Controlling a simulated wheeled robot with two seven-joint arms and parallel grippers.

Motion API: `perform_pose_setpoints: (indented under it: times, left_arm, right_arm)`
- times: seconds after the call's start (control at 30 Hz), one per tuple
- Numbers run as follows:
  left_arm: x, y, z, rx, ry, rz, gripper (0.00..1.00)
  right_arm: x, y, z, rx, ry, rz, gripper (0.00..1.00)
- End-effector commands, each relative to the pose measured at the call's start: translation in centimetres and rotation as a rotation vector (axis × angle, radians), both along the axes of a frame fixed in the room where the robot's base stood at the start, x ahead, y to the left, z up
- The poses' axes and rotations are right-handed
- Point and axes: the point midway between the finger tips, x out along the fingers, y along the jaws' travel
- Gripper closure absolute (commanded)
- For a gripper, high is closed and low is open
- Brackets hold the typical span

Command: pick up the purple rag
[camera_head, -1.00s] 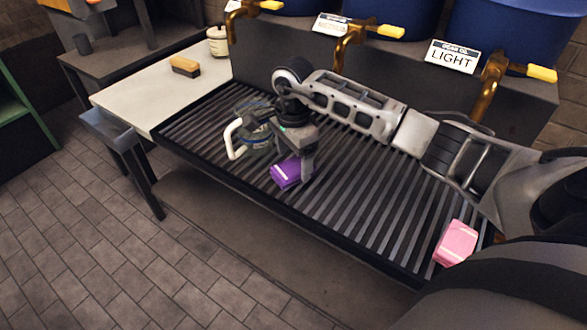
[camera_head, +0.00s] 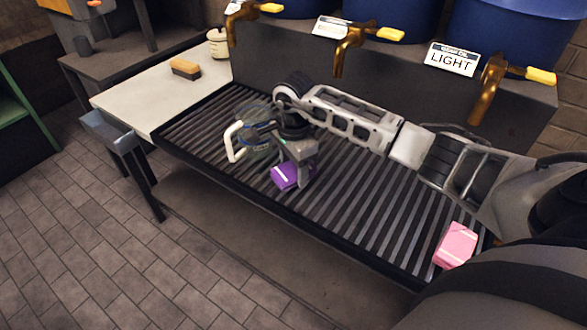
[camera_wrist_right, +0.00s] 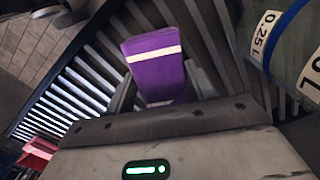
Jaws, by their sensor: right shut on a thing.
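The purple rag (camera_head: 284,177) is a small folded block with a pale stripe, at the middle of the slatted rack in the head view. My right gripper (camera_head: 297,175) is over it, pointing down, with its fingers closed on the rag. In the right wrist view the rag (camera_wrist_right: 155,62) stands out between the two fingers of the gripper (camera_wrist_right: 160,90). I cannot tell whether the rag still touches the slats. My left gripper is not in view.
A clear jug with a white handle (camera_head: 232,143) stands just left of my right gripper. A pink rag (camera_head: 456,245) lies at the rack's right end. Brass taps (camera_head: 488,88) stick out along the back. A brush (camera_head: 186,69) lies on the pale board (camera_head: 135,101).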

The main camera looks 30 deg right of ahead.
Motion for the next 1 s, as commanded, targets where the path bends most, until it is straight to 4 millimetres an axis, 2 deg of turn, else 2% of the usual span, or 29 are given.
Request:
perform_pose_setpoints:
  times: [0.17, 0.27, 0.53, 0.7, 0.8, 1.0]
  left_arm:
    - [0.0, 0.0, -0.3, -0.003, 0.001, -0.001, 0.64]
    - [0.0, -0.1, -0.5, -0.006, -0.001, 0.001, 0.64]
    - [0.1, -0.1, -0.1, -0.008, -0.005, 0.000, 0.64]
    - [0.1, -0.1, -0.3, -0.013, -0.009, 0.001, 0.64]
    - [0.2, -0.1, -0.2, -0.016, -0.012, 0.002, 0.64]
    - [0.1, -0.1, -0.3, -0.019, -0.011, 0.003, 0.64]
  right_arm:
    - [0.1, -0.1, 1.5, -0.001, -0.005, 0.000, 0.72]
    - [0.2, -0.1, 3.2, -0.002, -0.007, 0.001, 0.72]
    - [-5.2, 1.8, 9.3, -0.004, -0.005, 0.006, 0.72]
    - [-9.2, 3.2, 10.9, -0.004, -0.003, 0.004, 0.72]
    - [-10.9, 3.9, 11.7, -0.002, -0.003, 0.003, 0.72]
    - [-12.8, 4.6, 12.7, -0.001, -0.002, 0.001, 0.72]
